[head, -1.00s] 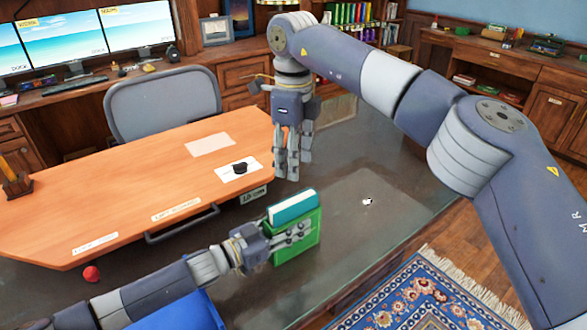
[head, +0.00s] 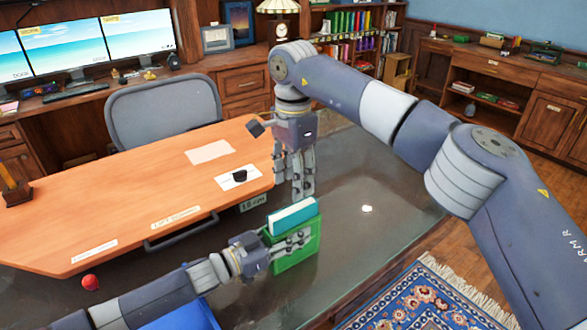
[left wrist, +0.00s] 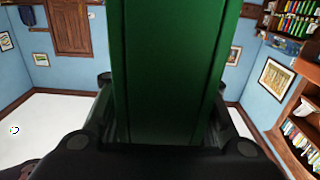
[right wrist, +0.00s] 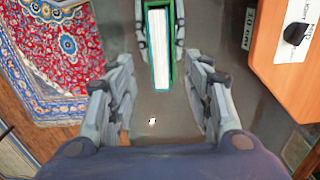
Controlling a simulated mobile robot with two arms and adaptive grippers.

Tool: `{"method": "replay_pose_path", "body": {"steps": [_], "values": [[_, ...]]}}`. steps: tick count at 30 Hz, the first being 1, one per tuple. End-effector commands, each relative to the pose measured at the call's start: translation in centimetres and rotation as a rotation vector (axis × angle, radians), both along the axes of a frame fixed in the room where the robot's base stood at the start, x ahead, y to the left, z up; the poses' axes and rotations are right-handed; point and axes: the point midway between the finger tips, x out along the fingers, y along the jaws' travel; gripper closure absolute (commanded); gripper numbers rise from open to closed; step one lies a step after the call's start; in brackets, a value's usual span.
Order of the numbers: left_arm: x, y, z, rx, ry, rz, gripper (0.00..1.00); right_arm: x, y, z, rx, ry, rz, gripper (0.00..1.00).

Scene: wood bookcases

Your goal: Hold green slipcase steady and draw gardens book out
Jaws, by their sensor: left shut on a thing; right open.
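The green slipcase (head: 307,251) stands upright on the dark glass desk top. The teal gardens book (head: 294,215) sits inside it, its top edge and white pages standing above the slipcase. My left gripper (head: 295,242) is shut on the slipcase from the left; in the left wrist view the green slipcase (left wrist: 168,70) fills the space between its fingers. My right gripper (head: 296,190) points down, open and empty, above and behind the book. In the right wrist view the book's pages (right wrist: 158,50) show beyond the open fingers (right wrist: 160,100), inside the green slipcase (right wrist: 173,35).
An orange wooden board (head: 130,200) with paper labels and a black object (head: 240,176) lies to the left. A small red ball (head: 90,282) and a blue object (head: 185,315) are near the front left. The glass top right of the slipcase (head: 375,185) is clear.

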Motion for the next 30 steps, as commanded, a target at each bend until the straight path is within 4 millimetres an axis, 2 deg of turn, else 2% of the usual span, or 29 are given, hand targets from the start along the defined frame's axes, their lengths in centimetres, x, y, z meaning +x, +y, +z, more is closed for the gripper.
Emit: {"method": "replay_pose_path", "body": {"steps": [3,9,15,20,28,29,30], "values": [[0.0,0.0,0.0,0.000,0.000,0.000,0.90,-0.1,-0.1,-2.5,0.000,0.005,-0.001,0.53],[0.0,0.0,0.0,0.000,0.000,0.000,0.90,-0.1,0.0,-6.2,0.001,0.003,-0.002,0.53],[0.0,0.0,0.0,0.000,0.000,0.000,0.90,0.0,0.0,-8.8,0.000,0.001,-0.004,0.53],[0.0,0.0,0.0,0.000,0.000,0.000,0.90,0.0,-0.1,-9.6,0.001,0.001,-0.004,0.53],[0.0,0.0,0.0,0.000,0.000,0.000,0.90,0.0,-0.1,-9.7,0.000,0.000,-0.004,0.53],[0.0,0.0,0.0,0.000,0.000,0.000,0.90,0.0,-0.1,-9.7,0.000,0.000,-0.004,0.58],[0.0,0.0,0.0,0.000,0.000,0.000,0.90,0.0,-0.1,-9.7,0.000,0.000,-0.004,0.67]]}}
